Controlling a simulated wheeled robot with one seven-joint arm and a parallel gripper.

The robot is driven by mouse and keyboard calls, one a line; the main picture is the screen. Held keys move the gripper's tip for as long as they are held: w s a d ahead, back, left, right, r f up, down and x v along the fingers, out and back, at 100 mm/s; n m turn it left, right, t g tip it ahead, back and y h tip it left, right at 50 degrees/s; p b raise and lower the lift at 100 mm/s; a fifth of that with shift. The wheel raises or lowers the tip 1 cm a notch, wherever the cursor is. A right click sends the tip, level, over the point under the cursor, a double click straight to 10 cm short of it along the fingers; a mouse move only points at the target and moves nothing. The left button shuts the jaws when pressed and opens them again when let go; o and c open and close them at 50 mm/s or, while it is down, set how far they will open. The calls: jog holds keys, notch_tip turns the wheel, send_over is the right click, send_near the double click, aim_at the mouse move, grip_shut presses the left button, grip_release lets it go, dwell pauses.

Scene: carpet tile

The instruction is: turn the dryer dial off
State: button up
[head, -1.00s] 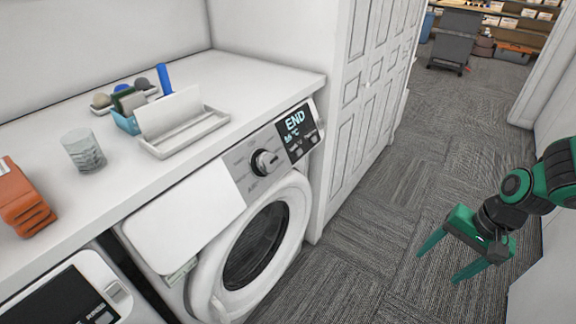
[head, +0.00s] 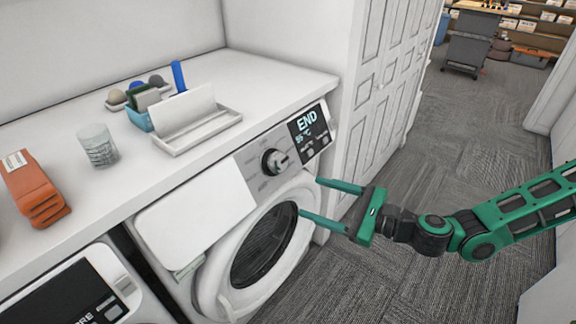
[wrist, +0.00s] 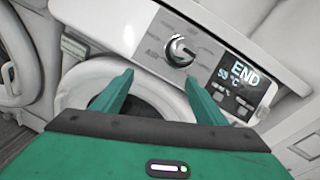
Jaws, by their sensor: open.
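The dryer dial (head: 275,161) is a round silver knob with a dark ring on the grey control panel of a white front-loading machine (head: 214,272). The display (head: 307,123) beside it reads "END" and a temperature. My gripper (head: 309,198) is open and empty in front of the machine's right side, its fingers pointing left, below and right of the dial. In the wrist view the dial (wrist: 180,50) shows above and between my two fingertips (wrist: 158,78), apart from them. The round door (wrist: 92,82) lies partly hidden behind the fingers.
The white counter (head: 255,82) above holds a white tray (head: 200,130), a glass (head: 98,146) and an orange object (head: 36,188). A second machine (head: 75,290) stands at left. A panelled cabinet (head: 375,100) stands right of the dryer; carpet (head: 440,140) is open beyond.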

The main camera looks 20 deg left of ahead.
aim_at(283, 164)
jog(key=w+a+r+m, duration=0.1)
jog(key=w+a, duration=0.1)
jog(key=a, duration=0.1)
jog(key=w+a+r+m+t, duration=0.1)
jog(key=w+a, duration=0.1)
jog(key=a, duration=0.2)
jog(key=w+a+r+m+t, duration=0.1)
jog(key=w+a, duration=0.1)
jog(key=a, duration=0.1)
jog(key=shift+a+r+y, duration=0.15)
jog(key=shift+a+y, duration=0.05)
jog(key=shift+y, duration=0.2)
jog(key=shift+w, duration=0.1)
jog(key=c, duration=1)
